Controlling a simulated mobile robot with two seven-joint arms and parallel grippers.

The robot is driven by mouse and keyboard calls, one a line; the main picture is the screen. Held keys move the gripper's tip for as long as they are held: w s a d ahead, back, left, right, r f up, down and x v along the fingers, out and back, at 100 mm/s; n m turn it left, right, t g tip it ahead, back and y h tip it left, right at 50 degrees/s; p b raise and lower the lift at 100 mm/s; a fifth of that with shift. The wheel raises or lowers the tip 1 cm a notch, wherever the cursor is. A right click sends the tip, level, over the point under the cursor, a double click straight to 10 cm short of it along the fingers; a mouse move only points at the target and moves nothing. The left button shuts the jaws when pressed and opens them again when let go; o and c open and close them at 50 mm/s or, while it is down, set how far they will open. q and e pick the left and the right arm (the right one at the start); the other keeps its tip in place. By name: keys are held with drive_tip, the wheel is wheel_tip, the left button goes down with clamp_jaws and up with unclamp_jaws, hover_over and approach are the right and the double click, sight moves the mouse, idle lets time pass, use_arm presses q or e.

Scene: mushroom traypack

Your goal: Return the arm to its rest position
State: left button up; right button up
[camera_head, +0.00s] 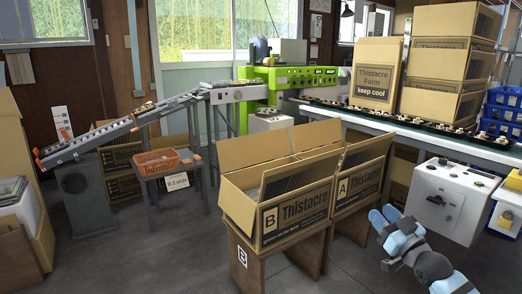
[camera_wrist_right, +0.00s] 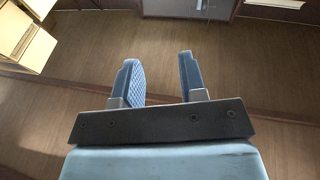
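My right gripper (camera_head: 383,219) is at the lower right in the head view, in front of the box marked A and left of a white control box. In the right wrist view its two fingers (camera_wrist_right: 160,80) stand apart with nothing between them, only a brown surface beyond. The gripper is open and empty, touching nothing that I can see. My left gripper does not show in either view.
Open cardboard boxes marked B (camera_head: 290,217) and A (camera_head: 360,185) stand on brown stands in the middle. A white control box (camera_head: 450,199) is close right of the right arm. An orange basket (camera_head: 157,163) sits on a small table at left. Grey floor (camera_head: 165,250) is clear at front left.

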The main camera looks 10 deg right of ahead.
drive_tip(key=s+a+f+n+g+y, duration=0.3)
drive_tip(key=s+a+f+g, duration=0.15)
drive_tip(key=s+a, duration=0.8)
drive_tip(key=s+a+f+n+g+y, duration=0.3)
drive_tip(key=s+a+f+g, duration=0.15)
drive_tip(key=s+a, duration=0.85)
use_arm(q)
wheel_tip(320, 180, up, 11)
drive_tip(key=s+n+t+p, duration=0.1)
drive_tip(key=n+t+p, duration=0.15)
drive_tip(key=p, duration=0.95)
use_arm(e)
drive_tip(key=a+r+m+t, duration=0.3)
drive_tip(key=r, duration=0.5)
drive_tip(key=a+r+m+t, duration=0.3)
drive_tip(key=r, duration=0.4)
use_arm(q)
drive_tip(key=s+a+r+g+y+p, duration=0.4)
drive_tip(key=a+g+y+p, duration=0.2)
drive_tip(key=p, duration=2.8)
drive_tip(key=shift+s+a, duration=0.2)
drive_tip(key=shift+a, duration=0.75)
use_arm(e)
drive_tip(key=s+d+r+g+h, duration=0.3)
drive_tip(key=d+g+h, duration=0.3)
drive_tip(key=d, duration=0.2)
drive_tip(key=shift+s+r+g, duration=0.25)
drive_tip(key=shift+r+g, duration=0.05)
drive_tip(key=shift+r, duration=0.4)
